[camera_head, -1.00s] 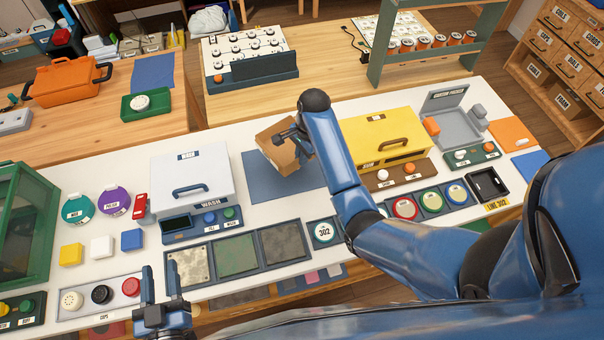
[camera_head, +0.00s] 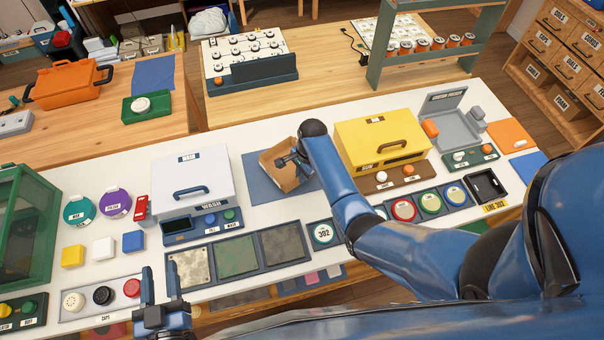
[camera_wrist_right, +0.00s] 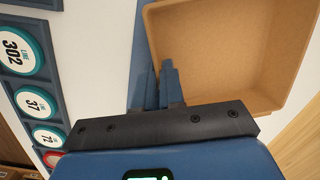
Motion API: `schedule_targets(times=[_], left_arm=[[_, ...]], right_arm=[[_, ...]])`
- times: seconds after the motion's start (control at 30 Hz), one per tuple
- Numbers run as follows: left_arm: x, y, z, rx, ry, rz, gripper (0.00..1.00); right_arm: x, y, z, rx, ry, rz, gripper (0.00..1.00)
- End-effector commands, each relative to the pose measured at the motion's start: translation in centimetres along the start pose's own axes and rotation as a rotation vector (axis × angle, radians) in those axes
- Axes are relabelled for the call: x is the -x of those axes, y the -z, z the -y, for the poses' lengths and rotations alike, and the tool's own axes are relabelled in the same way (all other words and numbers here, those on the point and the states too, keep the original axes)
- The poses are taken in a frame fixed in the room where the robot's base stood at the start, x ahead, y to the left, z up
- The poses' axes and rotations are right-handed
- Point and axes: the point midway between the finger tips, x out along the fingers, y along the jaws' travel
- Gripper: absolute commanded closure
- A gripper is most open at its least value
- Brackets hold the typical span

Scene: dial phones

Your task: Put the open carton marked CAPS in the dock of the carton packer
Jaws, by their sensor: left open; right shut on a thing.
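The open brown carton (camera_head: 284,182) is over the blue mat (camera_head: 255,190) in the head view, tilted with its inside showing. It looks empty in the right wrist view (camera_wrist_right: 225,55); no CAPS mark is visible on it. My right gripper (camera_head: 287,160) is shut on one of its walls, and the fingers (camera_wrist_right: 165,88) show at the carton's edge in the wrist view. I cannot tell whether the carton touches the mat. The carton packer (camera_head: 458,128), grey with a raised lid, stands at right with its dock empty. My left gripper (camera_head: 160,285) is open and empty at lower left.
The yellow box (camera_head: 380,140) stands between the carton and the packer. The white wash box (camera_head: 190,170) is left of the mat. A tray marked CAPS (camera_head: 104,318) with several caps lies by my left gripper. Round dials (camera_head: 430,203) line the front right.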

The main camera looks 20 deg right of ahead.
Motion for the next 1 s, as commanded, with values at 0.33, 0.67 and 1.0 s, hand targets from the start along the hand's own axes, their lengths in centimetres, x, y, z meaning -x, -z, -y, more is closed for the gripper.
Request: schedule_targets(times=[0.33,0.67,1.0], left_arm=[[0.0,-0.1,0.0,0.0,0.0,0.0,0.57],[0.0,-0.1,0.0,0.0,0.0,0.0,0.57],[0.0,-0.1,0.0,0.0,0.0,0.0,0.57]], right_arm=[[-0.2,0.0,0.0,0.0,0.0,0.0,0.75],[-0.1,0.0,0.0,0.0,0.0,0.0,0.66],[2.6,0.1,0.1,-0.001,0.004,-0.001,0.66]])
